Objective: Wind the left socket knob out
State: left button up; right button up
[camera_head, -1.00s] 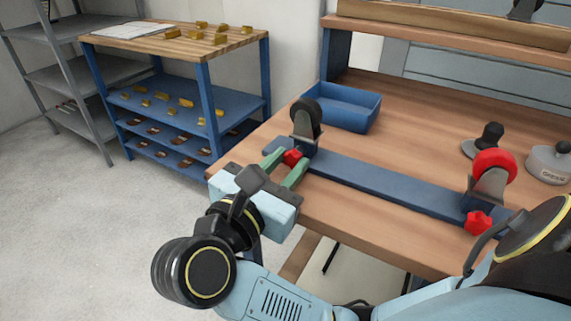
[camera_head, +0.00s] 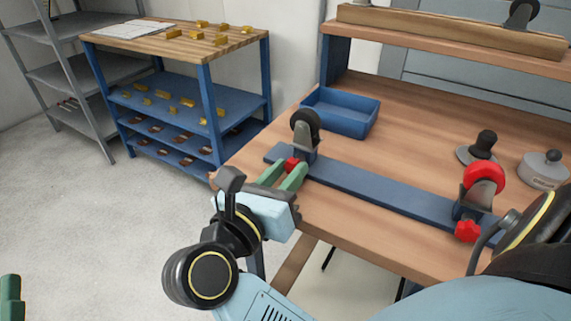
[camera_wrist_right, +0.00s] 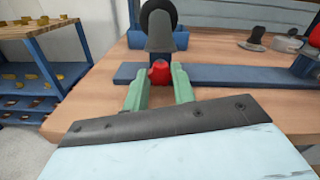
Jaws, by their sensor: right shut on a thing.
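The left socket knob (camera_head: 291,164) is small and red, on the front of the left black-wheeled bracket (camera_head: 304,135) on a blue bar. My right gripper (camera_head: 286,170) reaches it from the front, its green fingers on either side, shut on the knob. In the right wrist view the red knob (camera_wrist_right: 160,72) sits between the fingertips, below the bracket; its sides are partly hidden by the fingers. A green piece that looks like my left gripper (camera_head: 10,297) shows at the lower left edge, cut off, so its opening is unclear.
The blue bar (camera_head: 385,197) runs along the wooden bench (camera_head: 420,160) to a right bracket with a red wheel (camera_head: 484,178) and another red knob (camera_head: 466,231). A blue bin (camera_head: 341,112) stands behind. A blue shelf cart (camera_head: 205,85) is at the left, with open floor in front.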

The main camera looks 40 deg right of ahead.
jog(key=shift+n+p, duration=1)
jog(key=shift+n, duration=0.2)
pick_arm(q)
notch_tip(320, 180, down, 11)
jog(key=a+g+y, duration=0.1)
jog(key=g+y, duration=0.1)
jog(key=g, duration=0.5)
jog(key=shift+w+a+r+y, duration=0.15)
jog(key=shift+w+a+y, duration=0.15)
jog(key=shift+w+a, duration=0.1)
pick_arm(e)
jog(key=o, duration=1)
pick_arm(q)
jog(key=shift+s, duration=0.1)
